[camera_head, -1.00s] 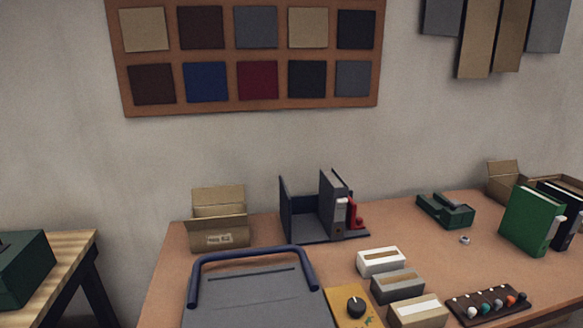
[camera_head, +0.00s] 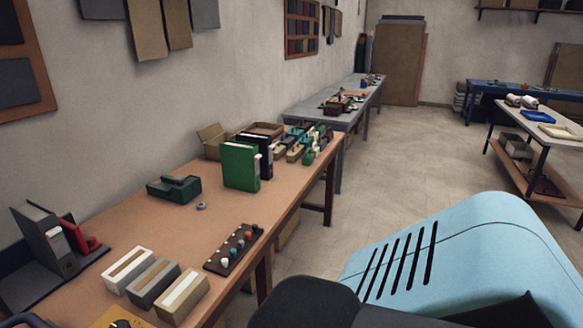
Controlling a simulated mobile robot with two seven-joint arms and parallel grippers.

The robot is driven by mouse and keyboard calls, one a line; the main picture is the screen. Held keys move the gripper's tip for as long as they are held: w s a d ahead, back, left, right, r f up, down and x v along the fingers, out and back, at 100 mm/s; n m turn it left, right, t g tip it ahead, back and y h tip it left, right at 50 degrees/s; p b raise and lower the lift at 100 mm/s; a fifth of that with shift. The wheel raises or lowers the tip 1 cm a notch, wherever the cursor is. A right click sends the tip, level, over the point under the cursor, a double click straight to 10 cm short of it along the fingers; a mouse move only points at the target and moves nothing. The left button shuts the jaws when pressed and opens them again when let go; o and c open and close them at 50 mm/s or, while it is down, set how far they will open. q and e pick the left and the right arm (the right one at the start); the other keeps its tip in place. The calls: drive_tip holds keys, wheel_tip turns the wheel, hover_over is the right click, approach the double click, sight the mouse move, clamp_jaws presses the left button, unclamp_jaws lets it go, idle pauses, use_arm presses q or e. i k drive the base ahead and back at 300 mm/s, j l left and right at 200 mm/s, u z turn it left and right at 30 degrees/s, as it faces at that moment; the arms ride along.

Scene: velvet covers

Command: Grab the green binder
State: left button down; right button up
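The green binder (camera_head: 240,166) stands upright on the brown table (camera_head: 187,229), toward its far right part. A black binder (camera_head: 262,154) stands right behind it, close beside or touching it; I cannot tell which. Neither of my grippers shows in the head view. A light blue panel with dark slots fills the lower right of the view, apart from the table.
A dark green tape dispenser (camera_head: 174,188) sits left of the binder. A dark strip with knobs (camera_head: 234,249) and several small boxes (camera_head: 154,283) lie nearer. A cardboard box (camera_head: 211,140) stands behind. Open floor (camera_head: 420,152) lies to the right.

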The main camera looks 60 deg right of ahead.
sight(237, 158)
drive_tip(key=z, duration=1.6)
drive_tip(key=i+l+u, duration=0.15)
drive_tip(key=u, duration=0.25)
drive_tip(key=i+l+u, duration=0.15)
drive_tip(key=l+u, duration=0.25)
drive_tip(key=i+l+u, duration=0.15)
drive_tip(key=l, duration=0.25)
drive_tip(key=i+l+u, duration=0.15)
drive_tip(key=l, duration=0.25)
drive_tip(key=i+l, duration=0.15)
drive_tip(key=l, duration=0.3)
drive_tip(key=i+l+u, duration=0.1)
drive_tip(key=l, duration=0.35)
drive_tip(key=i+l, duration=0.1)
drive_tip(key=l, duration=0.35)
drive_tip(key=i+l+u, duration=0.1)
drive_tip(key=l, duration=0.35)
drive_tip(key=i+l, duration=0.1)
drive_tip(key=l, duration=0.35)
drive_tip(key=i+l, duration=0.1)
drive_tip(key=l, duration=0.4)
drive_tip(key=u, duration=0.05)
